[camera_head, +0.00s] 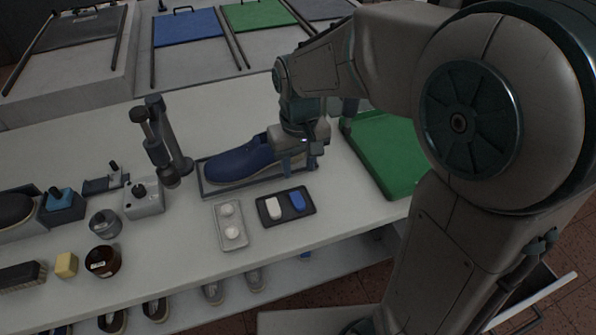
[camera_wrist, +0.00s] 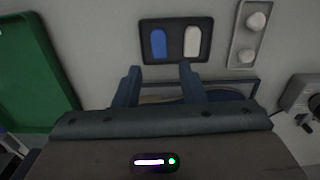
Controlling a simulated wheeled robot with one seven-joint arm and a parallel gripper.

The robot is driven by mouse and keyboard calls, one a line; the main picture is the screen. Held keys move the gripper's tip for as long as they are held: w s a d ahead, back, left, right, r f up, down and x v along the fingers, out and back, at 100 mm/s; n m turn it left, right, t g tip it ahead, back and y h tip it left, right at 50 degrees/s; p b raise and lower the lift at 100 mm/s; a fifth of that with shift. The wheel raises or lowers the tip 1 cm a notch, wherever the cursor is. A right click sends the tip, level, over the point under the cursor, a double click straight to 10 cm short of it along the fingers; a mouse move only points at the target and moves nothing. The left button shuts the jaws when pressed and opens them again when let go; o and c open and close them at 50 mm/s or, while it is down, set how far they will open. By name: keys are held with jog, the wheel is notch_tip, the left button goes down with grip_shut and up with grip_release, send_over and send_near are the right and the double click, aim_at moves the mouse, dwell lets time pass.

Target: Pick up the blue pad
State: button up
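The blue pad (camera_head: 297,201) lies in the right half of a small dark tray (camera_head: 286,220), beside a white pad (camera_head: 273,208). In the wrist view the blue pad (camera_wrist: 158,43) is on the left and the white pad (camera_wrist: 193,42) on the right. My gripper (camera_head: 298,168) is above the heel end of the blue shoe, behind the dark tray. In the wrist view my gripper's two fingers (camera_wrist: 158,72) are apart with nothing between them. The fingertips are short of the blue pad and do not touch it.
The blue shoe (camera_head: 238,160) sits in a shallow tray under and left of my gripper. A grey tray (camera_head: 229,238) with two round white pieces is left of the dark tray. A green tray (camera_head: 392,165) is at the right.

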jog(key=r, duration=0.1)
send_over(297, 199)
jog(key=f, duration=0.9)
jog(key=shift+s+f, duration=0.15)
jog(key=shift+s, duration=0.1)
jog(key=shift+w+f+p, duration=0.2)
jog(key=shift+f+p, duration=0.35)
jog(key=shift+f, duration=1.75)
jog(key=shift+c, duration=0.4)
jog(key=c, duration=0.7)
